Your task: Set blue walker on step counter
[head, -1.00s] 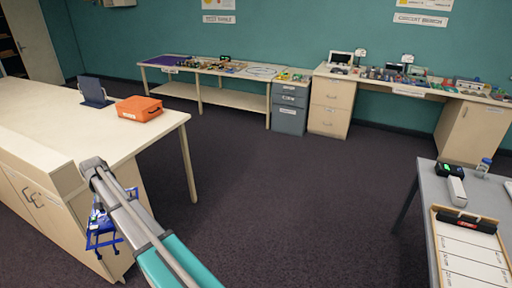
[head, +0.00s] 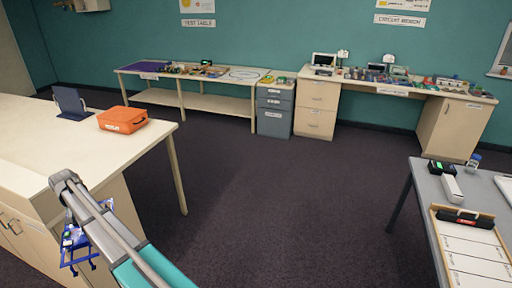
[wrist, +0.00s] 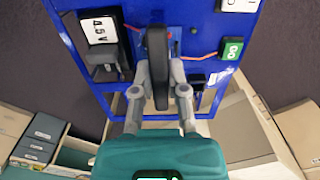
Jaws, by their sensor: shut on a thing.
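In the head view the walker (head: 76,238) hangs at the lower left, beside the near wooden counter, partly hidden by my arm. A small black device with a green display (head: 207,63) stands on the test table by the back wall. Another black device with a green display (head: 440,167) is on the grey table at right. I cannot tell which is the step counter.
An orange case (head: 123,120) and a dark blue stand (head: 72,104) are on the near counter (head: 40,150). The test table (head: 215,82) adjoins a grey drawer unit (head: 274,112).

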